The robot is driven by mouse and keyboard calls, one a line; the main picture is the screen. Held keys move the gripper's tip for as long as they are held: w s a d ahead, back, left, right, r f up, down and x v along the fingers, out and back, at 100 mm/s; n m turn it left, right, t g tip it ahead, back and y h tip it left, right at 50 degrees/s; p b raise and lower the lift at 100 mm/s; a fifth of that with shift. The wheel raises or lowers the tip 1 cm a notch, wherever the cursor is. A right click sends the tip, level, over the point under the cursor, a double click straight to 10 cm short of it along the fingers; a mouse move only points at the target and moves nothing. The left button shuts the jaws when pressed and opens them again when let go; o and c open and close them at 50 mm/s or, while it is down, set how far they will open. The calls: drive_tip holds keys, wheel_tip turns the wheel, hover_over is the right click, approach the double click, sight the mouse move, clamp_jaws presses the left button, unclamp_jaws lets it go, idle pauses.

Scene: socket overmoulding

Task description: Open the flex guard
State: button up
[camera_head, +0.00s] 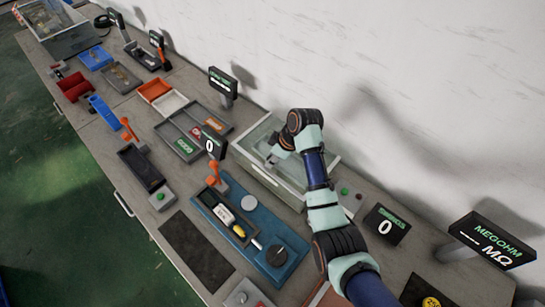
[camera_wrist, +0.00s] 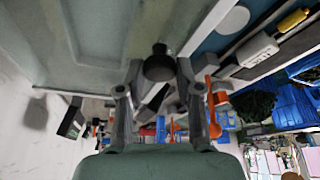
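The flex guard (camera_head: 262,178) is a box with a pale frame and clear panels, standing against the wall side of the bench; it looks shut. Its frame and greenish panel also fill the upper left of the wrist view (camera_wrist: 105,50). My gripper (camera_head: 274,157) is at the guard, reaching down over it from the right. In the wrist view, the two grey fingers of my gripper (camera_wrist: 160,75) stand apart, on either side of a round black knob (camera_wrist: 159,65). Slim gaps seem to show beside the knob, so a firm hold is not evident. My arm hides part of the guard.
A blue fixture (camera_head: 262,262) with a dial lies in front of the guard. A counter display (camera_head: 385,225) and a megohm display (camera_head: 492,240) stand to the right. Grey sorting trays (camera_head: 181,148) lie to the left. The wall is close behind; a dark mat (camera_head: 197,250) lies near the front edge.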

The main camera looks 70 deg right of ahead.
clamp_jaws()
